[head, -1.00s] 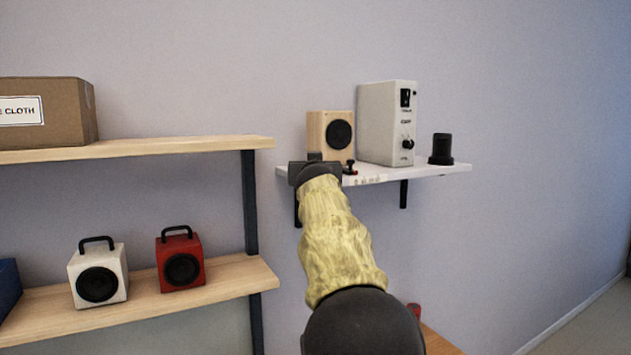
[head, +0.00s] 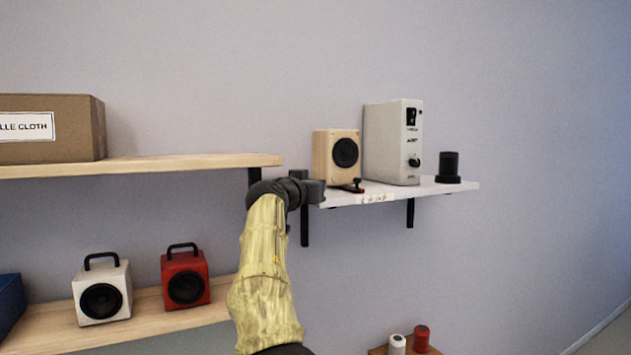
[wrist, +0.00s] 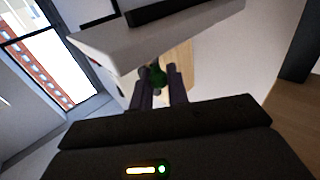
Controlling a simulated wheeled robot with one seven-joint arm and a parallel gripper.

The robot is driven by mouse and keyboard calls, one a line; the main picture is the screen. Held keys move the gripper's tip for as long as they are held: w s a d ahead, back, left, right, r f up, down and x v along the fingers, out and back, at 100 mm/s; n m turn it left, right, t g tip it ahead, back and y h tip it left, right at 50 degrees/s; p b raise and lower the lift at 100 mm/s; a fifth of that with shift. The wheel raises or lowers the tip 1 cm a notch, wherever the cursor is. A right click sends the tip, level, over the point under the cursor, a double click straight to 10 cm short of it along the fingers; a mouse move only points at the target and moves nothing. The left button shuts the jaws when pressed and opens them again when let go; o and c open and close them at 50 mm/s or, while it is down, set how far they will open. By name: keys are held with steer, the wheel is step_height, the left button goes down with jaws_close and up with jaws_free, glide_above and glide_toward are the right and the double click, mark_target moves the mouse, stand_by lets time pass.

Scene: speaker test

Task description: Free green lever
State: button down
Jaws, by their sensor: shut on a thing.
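My gripper (head: 313,189) is at the left end of the white wall shelf (head: 437,187), just left of and below the pale wooden speaker (head: 325,156). In the wrist view, the two dark fingers of my gripper (wrist: 161,88) are closed around a small green part, the green lever (wrist: 158,75). The wooden speaker shows behind it in the wrist view (wrist: 180,55). In the head view my gripper hides the green lever. How the lever is fixed cannot be seen.
A small black and red lever (head: 351,187) lies before the wooden speaker. A white box with a knob (head: 389,143) and a black cylinder (head: 449,165) stand farther right. The wooden shelving on the left holds a cardboard box (head: 60,145), a white speaker (head: 101,291) and a red speaker (head: 185,279).

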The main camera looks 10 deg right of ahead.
steer(key=m+g+h+p, duration=0.1)
steer(key=p, duration=0.2)
steer(key=m+g+h+p, duration=0.1)
steer(key=h+p, duration=0.1)
steer(key=p, duration=0.1)
steer(key=w+a+m+g+h+p, duration=0.1)
steer(key=m+g+p, duration=0.1)
steer(key=p, duration=0.1)
steer(key=shift+a+r+h, duration=0.1)
steer(key=shift+r+h, duration=0.1)
steer(key=shift+h, duration=0.2)
steer(key=shift+w+f+g+p, duration=0.1)
steer(key=shift+f+g+p, duration=0.05)
steer(key=shift+g+p, duration=0.2)
steer(key=c, duration=1.4)
jaws_free()
steer(key=shift+c, duration=0.2)
steer(key=shift+a, duration=0.1)
